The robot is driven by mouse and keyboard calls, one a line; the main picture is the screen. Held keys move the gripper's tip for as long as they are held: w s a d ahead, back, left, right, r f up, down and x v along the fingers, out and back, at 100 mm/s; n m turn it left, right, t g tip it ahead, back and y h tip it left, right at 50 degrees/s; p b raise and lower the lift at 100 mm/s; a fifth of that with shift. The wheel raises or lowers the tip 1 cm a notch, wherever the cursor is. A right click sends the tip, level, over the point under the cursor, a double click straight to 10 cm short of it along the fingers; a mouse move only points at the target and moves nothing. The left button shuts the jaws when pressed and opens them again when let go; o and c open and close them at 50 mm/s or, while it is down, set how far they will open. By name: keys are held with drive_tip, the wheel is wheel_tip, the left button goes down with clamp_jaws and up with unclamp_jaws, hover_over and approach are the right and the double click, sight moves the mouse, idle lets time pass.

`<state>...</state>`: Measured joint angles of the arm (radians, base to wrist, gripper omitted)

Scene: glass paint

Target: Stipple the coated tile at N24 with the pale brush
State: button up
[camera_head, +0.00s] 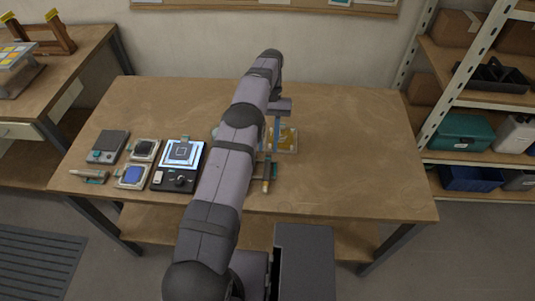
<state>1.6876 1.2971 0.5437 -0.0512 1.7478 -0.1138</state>
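My arm crosses the middle of the table. My gripper (277,130) points down at the near side of a clear tray with yellow patches (288,140); its fingertips are too small and partly covered to tell open from shut. A slim tool with a tan end (265,185), perhaps a brush, lies just right of my arm, partly hidden. A pale tile with a dark square outline (182,152) lies on a lit black panel (163,181) left of my arm. I cannot read any N24 label, nor tell which tile is coated or which brush is pale.
Left on the wooden table (350,150) are a grey box (107,146), a dark-topped dish (145,150), a blue-topped dish (132,176) and a pale cylindrical tool (90,175). The table's right half is clear. Shelves with bins (465,133) stand beyond its right edge.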

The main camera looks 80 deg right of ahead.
sight(267, 167)
drive_tip(key=shift+d+b+x, duration=0.1)
drive_tip(key=shift+b+x, duration=0.65)
drive_tip(key=shift+x, duration=1.2)
drive_tip(key=shift+d+b+x, duration=0.15)
drive_tip(key=shift+b+x, duration=0.55)
drive_tip(key=shift+x, duration=1.2)
drive_tip(key=shift+f, duration=0.15)
clamp_jaws()
drive_tip(key=shift+r+p, duration=2.45)
drive_tip(key=shift+r, duration=1.05)
